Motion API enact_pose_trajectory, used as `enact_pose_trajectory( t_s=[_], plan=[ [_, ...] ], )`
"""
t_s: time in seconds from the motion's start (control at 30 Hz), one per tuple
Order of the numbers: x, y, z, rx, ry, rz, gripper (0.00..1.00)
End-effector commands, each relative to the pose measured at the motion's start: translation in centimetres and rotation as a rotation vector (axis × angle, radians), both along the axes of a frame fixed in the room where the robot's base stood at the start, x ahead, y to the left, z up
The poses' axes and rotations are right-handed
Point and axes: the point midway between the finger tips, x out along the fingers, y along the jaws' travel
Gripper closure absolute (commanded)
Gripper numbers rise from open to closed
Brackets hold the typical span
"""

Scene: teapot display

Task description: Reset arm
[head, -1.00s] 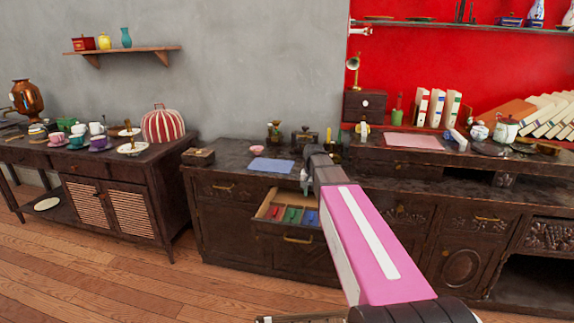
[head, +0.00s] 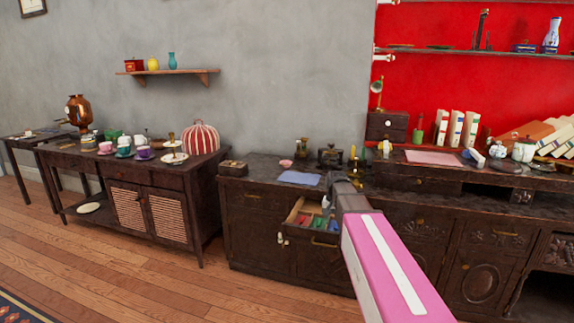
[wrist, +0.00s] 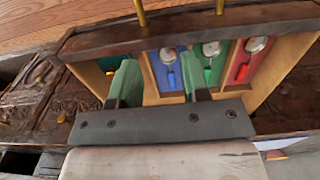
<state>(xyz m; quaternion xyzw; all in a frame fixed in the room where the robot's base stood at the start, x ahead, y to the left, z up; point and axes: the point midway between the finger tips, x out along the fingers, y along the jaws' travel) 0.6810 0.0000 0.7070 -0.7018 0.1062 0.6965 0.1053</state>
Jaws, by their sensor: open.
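My gripper (wrist: 160,85) is open and empty in the wrist view, its two green-grey fingers apart in front of the open drawer. In the head view my pink arm link reaches to the drawer (head: 297,214), and the wrist hides part of it. The drawer is pulled out of the dark cabinet (head: 262,225). It has compartments with blue (wrist: 168,68), green (wrist: 211,62) and red (wrist: 247,60) linings, each with a small metal-and-coloured item in it. The fingers overlap the drawer in the picture; I cannot tell how far above it they are.
A blue sheet (head: 299,178), a pink bowl (head: 286,164) and a dark box (head: 232,167) are on the cabinet top. The wooden floor (head: 150,270) in front is clear.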

Motion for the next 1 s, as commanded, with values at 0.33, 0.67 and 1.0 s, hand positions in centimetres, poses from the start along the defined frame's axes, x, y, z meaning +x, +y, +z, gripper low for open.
enact_pose_trajectory(
  t_s=[0.33, 0.67, 1.0],
  plan=[
    [-3.7, 0.0, -3.1, 0.000, 0.001, 0.051, 0.58],
    [-10.6, 0.0, -8.0, 0.000, 0.005, 0.147, 0.58],
    [-19.7, 0.0, -12.9, 0.001, 0.004, 0.284, 0.58]
  ],
)
